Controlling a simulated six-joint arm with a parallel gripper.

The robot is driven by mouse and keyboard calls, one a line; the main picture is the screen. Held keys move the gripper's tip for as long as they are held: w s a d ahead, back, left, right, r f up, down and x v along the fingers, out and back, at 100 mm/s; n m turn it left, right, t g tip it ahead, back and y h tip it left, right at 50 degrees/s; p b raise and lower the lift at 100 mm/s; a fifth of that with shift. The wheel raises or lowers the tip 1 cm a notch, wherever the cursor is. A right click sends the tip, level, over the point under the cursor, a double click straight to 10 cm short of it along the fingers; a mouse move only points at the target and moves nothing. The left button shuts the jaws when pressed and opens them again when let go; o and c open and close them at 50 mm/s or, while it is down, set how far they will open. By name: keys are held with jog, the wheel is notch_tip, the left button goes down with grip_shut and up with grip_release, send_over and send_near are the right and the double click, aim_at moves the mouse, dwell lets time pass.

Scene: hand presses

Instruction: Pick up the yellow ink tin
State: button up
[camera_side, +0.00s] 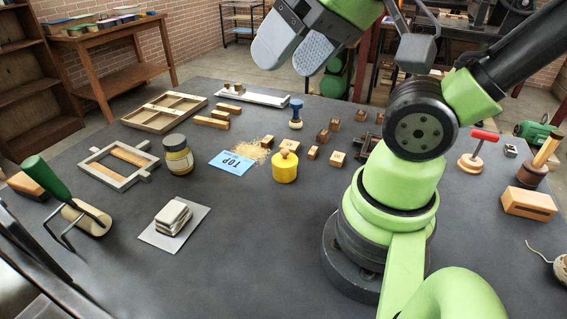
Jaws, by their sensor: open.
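A squat, plain yellow tin (285,168) with a sloped shoulder and a small pale knob on top stands upright near the middle of the table. It looks like the yellow ink tin. My gripper (293,50) is high at the top of the picture, with two grey padded fingers spread apart and nothing between them. It is well above the table and apart from the tin. A dark-lidded jar with a yellowish label (179,157) stands to the left of the tin; I cannot read its label.
Small wooden blocks (337,159) stand to the right. A blue-handled stamp (296,114) stands behind. The table (245,235) in front of the tin is clear.

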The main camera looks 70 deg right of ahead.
jog(key=o, duration=0.4)
jog(key=m+g+h, duration=0.2)
jog(key=m+g, duration=0.5)
jog(key=m, duration=2.2)
send_over(284, 155)
jog(key=f, duration=1.8)
jog(key=shift+w+d+f, duration=0.2)
jog(key=shift+w+f, duration=0.1)
jog(key=shift+m, duration=0.3)
jog(key=f, duration=0.5)
jog(key=shift+s+d+f, duration=0.1)
jog(key=shift+s+d, duration=0.05)
jog(key=shift+d, duration=0.05)
jog(key=shift+d+f, duration=0.1)
jog(key=shift+f, duration=2.7)
